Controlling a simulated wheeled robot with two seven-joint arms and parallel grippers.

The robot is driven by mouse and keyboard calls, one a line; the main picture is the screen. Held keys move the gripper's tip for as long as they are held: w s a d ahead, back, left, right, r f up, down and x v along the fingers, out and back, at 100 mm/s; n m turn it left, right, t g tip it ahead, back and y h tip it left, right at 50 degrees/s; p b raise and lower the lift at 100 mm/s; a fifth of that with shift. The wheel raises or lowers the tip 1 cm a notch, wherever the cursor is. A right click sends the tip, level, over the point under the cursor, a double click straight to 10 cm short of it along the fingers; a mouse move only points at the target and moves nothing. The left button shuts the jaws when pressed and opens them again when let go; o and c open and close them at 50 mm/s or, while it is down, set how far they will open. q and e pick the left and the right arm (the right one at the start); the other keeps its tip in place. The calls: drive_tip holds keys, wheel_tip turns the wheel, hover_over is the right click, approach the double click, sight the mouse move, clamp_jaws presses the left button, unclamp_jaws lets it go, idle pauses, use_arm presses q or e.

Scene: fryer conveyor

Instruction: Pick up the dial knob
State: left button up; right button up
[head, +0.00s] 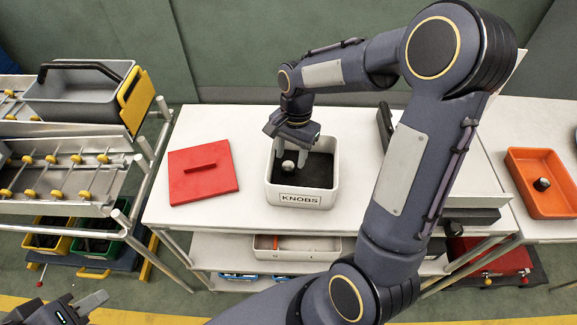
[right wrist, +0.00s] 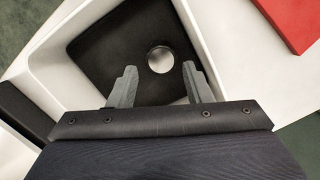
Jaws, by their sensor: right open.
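The dial knob (head: 288,165) is a small round piece with a silvery top. It lies on the black floor of a white bin (head: 302,197) labelled KNOBS. In the right wrist view the knob (right wrist: 160,60) shows just beyond and between my fingertips. My right gripper (head: 290,155) reaches down into the bin, its fingers apart around or just above the knob; the height gap is hard to tell. It also shows in the right wrist view (right wrist: 158,82), open and empty. My left gripper (head: 85,305) is at the bottom left, away from the table, partly cut off.
A red lid (head: 202,172) with a handle lies left of the bin on the white table (head: 165,212). An orange tray (head: 541,207) holding a dark knob stands on the right table. A wire conveyor rack (head: 65,180) is at the left. The bin's walls surround my right fingers.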

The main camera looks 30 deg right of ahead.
sight(289, 165)
drive_tip(key=shift+s+a+f, duration=0.1)
drive_tip(key=shift+a+f, duration=0.15)
drive_tip(key=shift+f, duration=0.35)
drive_tip(key=shift+a+f, duration=0.2)
drive_tip(key=shift+f, duration=0.8)
drive_tip(key=shift+c, duration=0.4)
drive_tip(key=c, duration=0.7)
drive_tip(key=shift+o, duration=0.2)
drive_tip(key=shift+r, duration=0.1)
